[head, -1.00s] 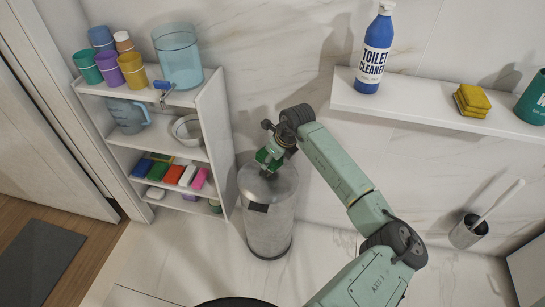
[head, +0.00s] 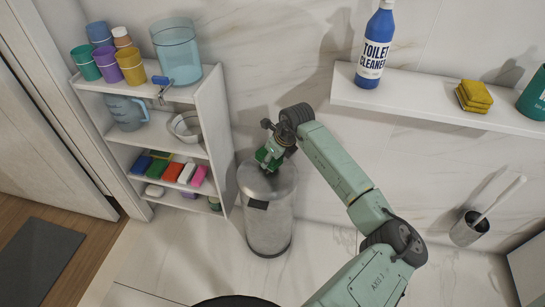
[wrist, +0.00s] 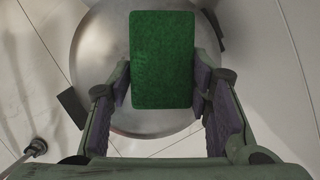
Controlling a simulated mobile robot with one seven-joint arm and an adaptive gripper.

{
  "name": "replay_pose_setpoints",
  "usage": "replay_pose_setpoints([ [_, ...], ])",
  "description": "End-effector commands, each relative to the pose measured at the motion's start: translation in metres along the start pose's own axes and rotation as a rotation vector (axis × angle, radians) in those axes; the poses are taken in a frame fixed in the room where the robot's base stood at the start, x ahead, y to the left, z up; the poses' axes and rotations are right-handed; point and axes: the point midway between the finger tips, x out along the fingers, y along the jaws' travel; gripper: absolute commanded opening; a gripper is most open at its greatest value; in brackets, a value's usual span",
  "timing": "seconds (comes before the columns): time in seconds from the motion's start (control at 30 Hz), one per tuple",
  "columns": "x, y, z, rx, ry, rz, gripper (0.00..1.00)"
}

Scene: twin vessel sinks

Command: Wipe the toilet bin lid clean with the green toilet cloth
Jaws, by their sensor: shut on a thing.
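The toilet bin (head: 268,222) is a grey metal cylinder standing on the floor right of the shelf unit. Its round lid (head: 284,183) is closed, and in the wrist view the lid (wrist: 98,50) lies behind the cloth. The green toilet cloth (wrist: 162,60) is a flat rectangular pad held between the fingers. My gripper (head: 270,160) is over the back left part of the lid, pointing down, shut on the cloth (head: 262,157). In the wrist view my gripper (wrist: 163,85) has a finger on each side of the cloth. Whether the cloth touches the lid I cannot tell.
A white shelf unit (head: 212,125) with cups, a water dispenser, a jug and several coloured cloths or sponges stands close left of the bin. A wall shelf (head: 425,108) at right holds toilet cleaner (head: 374,48) and yellow sponges (head: 473,96). A brush holder (head: 468,229) is at right.

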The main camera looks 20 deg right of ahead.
Motion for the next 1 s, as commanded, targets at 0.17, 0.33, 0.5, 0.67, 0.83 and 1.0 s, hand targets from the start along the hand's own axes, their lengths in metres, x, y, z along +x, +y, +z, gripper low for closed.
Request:
replay_pose_setpoints([
  [0.17, 0.004, 0.0, -0.002, 0.0, 0.0, 0.0, 0.23],
  [0.33, 0.007, 0.0, -0.003, 0.0, 0.0, 0.0, 0.23],
  [0.5, 0.01, 0.0, -0.004, 0.0, 0.0, 0.0, 0.23],
  [0.67, 0.013, 0.0, -0.005, 0.0, -0.001, 0.0, 0.23],
  [0.83, 0.016, 0.0, -0.007, 0.0, -0.001, 0.0, 0.23],
  [1.0, 0.016, 0.001, -0.007, 0.0, -0.001, 0.0, 0.23],
])
